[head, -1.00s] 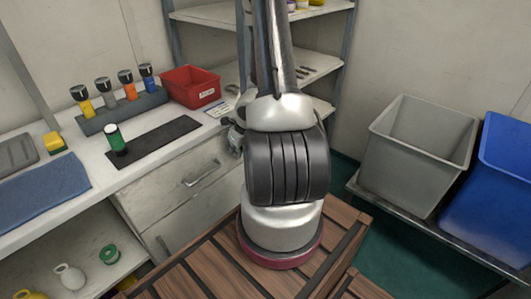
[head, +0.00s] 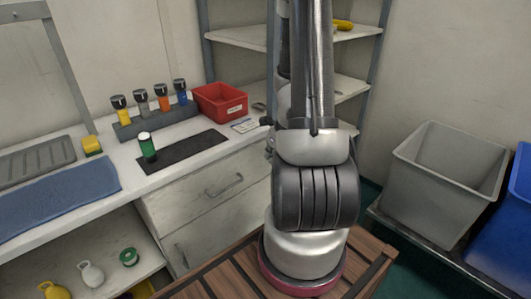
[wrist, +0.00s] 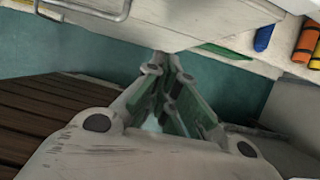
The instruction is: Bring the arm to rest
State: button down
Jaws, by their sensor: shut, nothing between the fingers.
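My gripper (wrist: 165,75) shows in the wrist view, its two fingers closed together with nothing between them. It hangs in front of the pale drawer cabinet (wrist: 190,15), with teal floor beyond the fingertips. Whether it touches the cabinet I cannot tell. In the head view my arm stands upright and folded on its base, right of the drawers (head: 215,205); the gripper itself is hidden behind the arm there.
The counter holds a rack (head: 155,120) of several coloured flashlight-like items, a green one (head: 147,148) on a black mat (head: 190,150), a red bin (head: 220,102) and a blue towel (head: 55,205). A grey bin (head: 440,180) and blue bin (head: 508,235) stand right. Shelves (head: 240,38) rise behind.

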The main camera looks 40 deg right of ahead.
jog(key=shift+r, duration=0.1)
jog(key=s+a+r+n, duration=0.4)
jog(key=r+n, duration=0.5)
jog(key=n, duration=0.3)
jog(key=s+a+r+n, duration=0.4)
jog(key=a+r+n, duration=0.1)
jog(key=r+n, duration=0.4)
jog(key=s+a+r+n, duration=0.4)
jog(key=r+n, duration=0.6)
jog(key=n, duration=0.4)
jog(key=shift+s+a+n, duration=0.25)
jog(key=shift+s+n, duration=0.05)
jog(key=shift+s, duration=0.1)
jog(key=shift+r, duration=0.1)
